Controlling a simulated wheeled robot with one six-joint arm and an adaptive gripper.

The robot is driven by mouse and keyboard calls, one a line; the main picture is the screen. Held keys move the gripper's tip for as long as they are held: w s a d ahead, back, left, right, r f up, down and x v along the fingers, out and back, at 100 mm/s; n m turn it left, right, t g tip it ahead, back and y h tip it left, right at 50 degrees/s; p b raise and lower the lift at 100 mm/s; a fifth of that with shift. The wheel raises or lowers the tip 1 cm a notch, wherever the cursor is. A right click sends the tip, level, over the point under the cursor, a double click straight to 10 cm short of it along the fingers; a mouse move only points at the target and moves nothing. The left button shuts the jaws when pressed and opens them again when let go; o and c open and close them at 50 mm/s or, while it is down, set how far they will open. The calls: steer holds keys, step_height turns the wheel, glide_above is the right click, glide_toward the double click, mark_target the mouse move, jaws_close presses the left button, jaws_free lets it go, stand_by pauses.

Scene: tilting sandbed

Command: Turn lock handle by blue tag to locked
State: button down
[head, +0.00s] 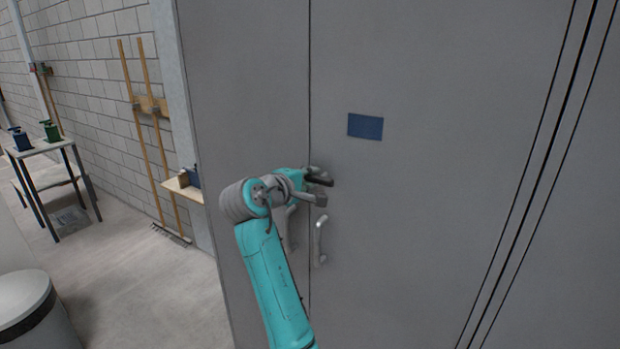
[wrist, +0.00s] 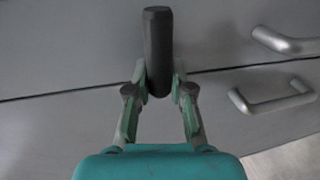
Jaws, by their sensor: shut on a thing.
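A blue tag (head: 365,126) is fixed on the grey cabinet door, right of the seam between the two doors. A dark lock handle (head: 321,181) sits below and left of the tag, close to the seam. In the wrist view the lock handle (wrist: 158,45) is a dark bar pointing up the picture, across the door seam. My gripper (head: 318,185) is shut on the lock handle. The two fingers of my gripper (wrist: 159,90) press on either side of its lower end. The handle's pivot is hidden, and no lock marking is readable.
Two light pull handles, left (head: 291,228) and right (head: 320,241), stick out below my gripper. The floor between is clear.

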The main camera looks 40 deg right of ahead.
steer(key=c, duration=1)
jaws_free()
steer(key=v, duration=1.2)
steer(key=shift+f, duration=0.15)
